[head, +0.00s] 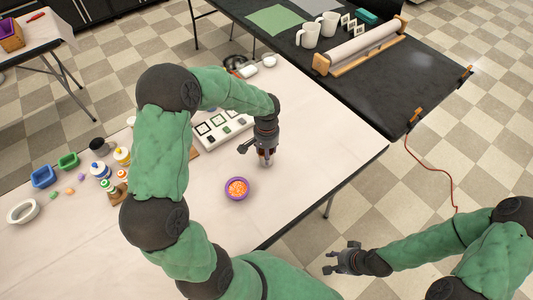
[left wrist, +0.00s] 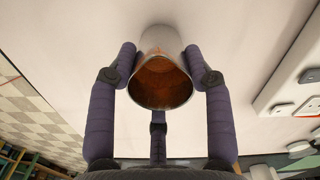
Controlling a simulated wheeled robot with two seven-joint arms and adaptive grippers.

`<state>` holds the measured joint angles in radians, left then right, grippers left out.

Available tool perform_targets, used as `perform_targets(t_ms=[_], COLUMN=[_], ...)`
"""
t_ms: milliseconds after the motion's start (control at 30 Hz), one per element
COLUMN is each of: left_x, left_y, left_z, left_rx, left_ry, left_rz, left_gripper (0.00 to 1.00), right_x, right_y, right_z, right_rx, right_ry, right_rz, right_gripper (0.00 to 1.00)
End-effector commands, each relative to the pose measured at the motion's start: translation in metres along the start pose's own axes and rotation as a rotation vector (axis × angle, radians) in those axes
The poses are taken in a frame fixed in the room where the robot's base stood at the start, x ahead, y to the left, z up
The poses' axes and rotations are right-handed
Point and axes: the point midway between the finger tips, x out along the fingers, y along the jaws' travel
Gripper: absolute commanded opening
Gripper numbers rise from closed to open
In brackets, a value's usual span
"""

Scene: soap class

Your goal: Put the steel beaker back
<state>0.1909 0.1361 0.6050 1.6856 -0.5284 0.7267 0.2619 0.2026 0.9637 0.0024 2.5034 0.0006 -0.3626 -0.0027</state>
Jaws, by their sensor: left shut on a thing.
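The steel beaker (left wrist: 160,70) shows in the left wrist view, held between my left gripper's fingers, with its open mouth facing the camera and an orange-brown tint inside. My left gripper (left wrist: 162,80) is shut on it. In the head view, my left gripper (head: 264,157) points down over the right part of the pale table, and the beaker is mostly hidden by it there. I cannot tell whether the beaker touches the table. My right gripper (head: 338,259) is open and empty, off the table's front edge over the floor.
A purple bowl (head: 237,195) with orange contents stands left of my left gripper. A white tray with square marks (head: 209,141) lies behind it. Paint pots (head: 122,156) and blue (head: 43,177) and green tubs stand left. A black table (head: 385,80) adjoins. The table's right corner is clear.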

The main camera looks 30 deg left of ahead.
Motion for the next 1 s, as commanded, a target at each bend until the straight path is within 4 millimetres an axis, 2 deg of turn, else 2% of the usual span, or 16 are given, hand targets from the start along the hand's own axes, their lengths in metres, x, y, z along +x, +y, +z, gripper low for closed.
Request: perform_targets(t_ms=[433, 467, 500, 533, 867, 1000], left_x=[0.0062, 0.0060, 0.0056, 0.0055, 0.0050, -0.0032], left_y=[-0.0002, -0.0001, -0.0001, -0.0001, 0.0000, -0.0001], left_z=[-0.0008, -0.0007, -0.0006, -0.0006, -0.0005, -0.0009], left_rx=[-0.001, -0.001, -0.001, 0.000, -0.001, -0.001], left_ry=[0.003, 0.002, 0.002, 0.002, 0.002, 0.003], left_rz=[0.000, 0.000, 0.000, 0.000, 0.000, 0.000], left_gripper=[0.13, 0.57, 0.68, 0.75, 0.75, 0.75], right_x=[0.0036, 0.0033, 0.0029, 0.0029, 0.0025, -0.0018], right_y=[0.0013, 0.0012, 0.0011, 0.0010, 0.0009, -0.0006], right_z=[-0.0002, -0.0001, -0.0001, -0.0001, -0.0001, 0.0001], right_rx=[0.000, 0.000, 0.000, 0.000, 0.000, 0.000], right_ry=[0.000, 0.000, 0.000, 0.000, 0.000, 0.000], right_rz=[0.000, 0.000, 0.000, 0.000, 0.000, 0.000], right_gripper=[0.40, 0.40, 0.40, 0.40, 0.40, 0.40])
